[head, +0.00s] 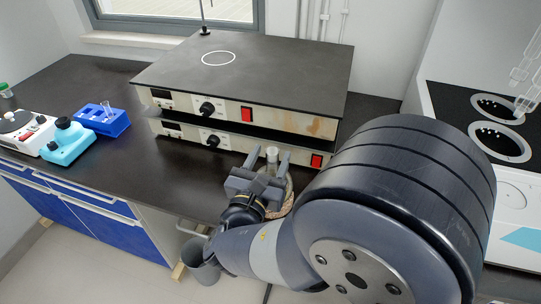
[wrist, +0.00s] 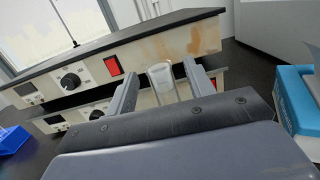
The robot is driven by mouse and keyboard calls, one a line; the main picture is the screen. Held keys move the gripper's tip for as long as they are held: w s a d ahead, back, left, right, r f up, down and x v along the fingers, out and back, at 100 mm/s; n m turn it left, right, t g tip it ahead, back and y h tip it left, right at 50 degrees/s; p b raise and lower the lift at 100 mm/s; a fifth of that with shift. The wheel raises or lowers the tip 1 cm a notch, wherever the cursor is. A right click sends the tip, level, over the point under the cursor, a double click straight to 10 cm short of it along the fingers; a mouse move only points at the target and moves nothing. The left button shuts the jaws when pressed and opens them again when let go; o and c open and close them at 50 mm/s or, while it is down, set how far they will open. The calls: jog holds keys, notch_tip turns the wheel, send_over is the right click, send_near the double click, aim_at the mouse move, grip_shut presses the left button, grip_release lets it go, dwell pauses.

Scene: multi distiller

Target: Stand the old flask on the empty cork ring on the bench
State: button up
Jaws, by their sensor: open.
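A clear glass neck, apparently the old flask (head: 272,153), rises between the two fingers of my gripper (head: 267,161) at the bench front, by the right end of the stacked hotplates. In the wrist view the flask neck (wrist: 162,78) stands upright between the open fingers of my gripper (wrist: 161,76), with visible space on both sides. Its body is hidden behind my gripper. A tan, rounded edge (head: 287,194) shows beside my gripper. I cannot tell whether it is a cork ring or part of the flask. No empty cork ring is clearly visible.
Two stacked hotplates (head: 250,70) stand just behind my gripper. A blue tube rack (head: 103,121), a light-blue device (head: 67,143) and a white device (head: 25,131) are at the left. The bench (head: 165,165) between is clear. A blue box (wrist: 297,98) is right in the wrist view.

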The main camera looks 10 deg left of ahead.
jog(key=s+a, duration=0.1)
jog(key=s, duration=0.9)
jog(key=shift+f, duration=0.4)
jog(key=w, duration=0.7)
jog(key=w+d+r, duration=0.1)
jog(key=w, duration=0.2)
jog(key=shift+w+d, duration=0.1)
jog(key=shift+w, duration=0.3)
jog(key=shift+r, duration=0.1)
